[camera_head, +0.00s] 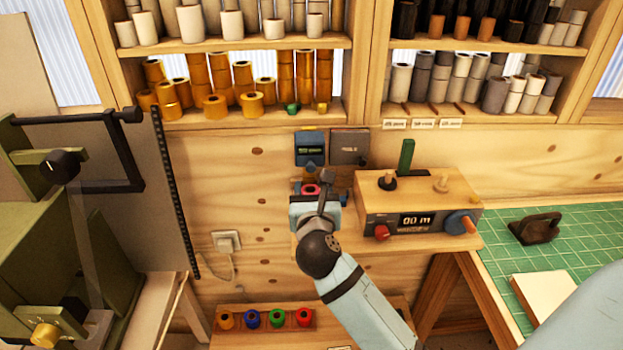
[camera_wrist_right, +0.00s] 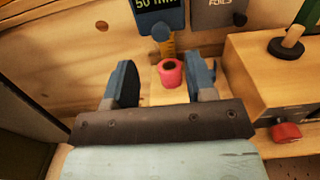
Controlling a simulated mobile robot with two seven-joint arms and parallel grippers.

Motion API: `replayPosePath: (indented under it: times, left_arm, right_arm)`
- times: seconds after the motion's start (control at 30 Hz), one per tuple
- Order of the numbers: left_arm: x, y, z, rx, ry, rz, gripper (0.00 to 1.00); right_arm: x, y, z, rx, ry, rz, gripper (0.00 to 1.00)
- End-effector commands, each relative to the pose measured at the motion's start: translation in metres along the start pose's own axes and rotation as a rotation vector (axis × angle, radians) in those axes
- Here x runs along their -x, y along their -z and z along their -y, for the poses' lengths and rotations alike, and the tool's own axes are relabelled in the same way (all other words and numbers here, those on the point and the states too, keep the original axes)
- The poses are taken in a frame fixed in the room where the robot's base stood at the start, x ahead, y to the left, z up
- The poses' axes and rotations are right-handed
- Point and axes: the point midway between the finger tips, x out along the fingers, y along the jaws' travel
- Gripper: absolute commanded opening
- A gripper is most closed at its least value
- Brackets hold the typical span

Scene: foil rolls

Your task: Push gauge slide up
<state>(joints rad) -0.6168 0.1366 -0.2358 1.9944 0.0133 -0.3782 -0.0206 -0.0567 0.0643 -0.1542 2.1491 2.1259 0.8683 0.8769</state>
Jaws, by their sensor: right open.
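The gauge (camera_head: 310,148) is a blue box with a small dark display, mounted on the wooden wall panel. In the right wrist view the gauge (camera_wrist_right: 160,12) reads "50 mm", with a rounded blue-grey piece and a yellow scale strip below it. I cannot tell for certain which part is the slide. A pink foil roll (camera_wrist_right: 170,72) sits below the scale; it also shows in the head view (camera_head: 311,190). My right gripper (camera_wrist_right: 162,82) is open and empty, its fingers apart on either side of the roll in that view. My left gripper is out of view.
A wooden device (camera_head: 420,200) with a "00 m" display, red knob and pegs stands right of the gripper. A dark box (camera_head: 349,146) is beside the gauge. Shelves of rolls (camera_head: 240,90) are above. A rack of coloured rolls (camera_head: 265,318) is below. A green machine (camera_head: 60,240) stands left.

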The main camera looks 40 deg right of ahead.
Motion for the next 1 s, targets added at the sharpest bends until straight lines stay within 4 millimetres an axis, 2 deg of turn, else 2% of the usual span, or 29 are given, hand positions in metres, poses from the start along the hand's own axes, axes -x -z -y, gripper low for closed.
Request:
replayPosePath:
  times: [0.1, 0.33, 0.5, 1.0]
  left_arm:
    - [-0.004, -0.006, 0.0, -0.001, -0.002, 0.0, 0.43]
    - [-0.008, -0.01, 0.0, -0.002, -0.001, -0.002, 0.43]
    - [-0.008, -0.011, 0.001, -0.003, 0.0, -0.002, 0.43]
    - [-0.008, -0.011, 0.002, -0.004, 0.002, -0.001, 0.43]
  right_arm:
    - [0.027, 0.003, 0.0, -0.002, -0.001, -0.001, 0.51]
    - [0.056, 0.0, 0.0, -0.001, 0.0, 0.0, 0.51]
    - [0.062, -0.001, 0.001, 0.0, 0.001, 0.001, 0.51]
    - [0.062, -0.001, 0.001, 0.01, 0.001, 0.007, 0.51]
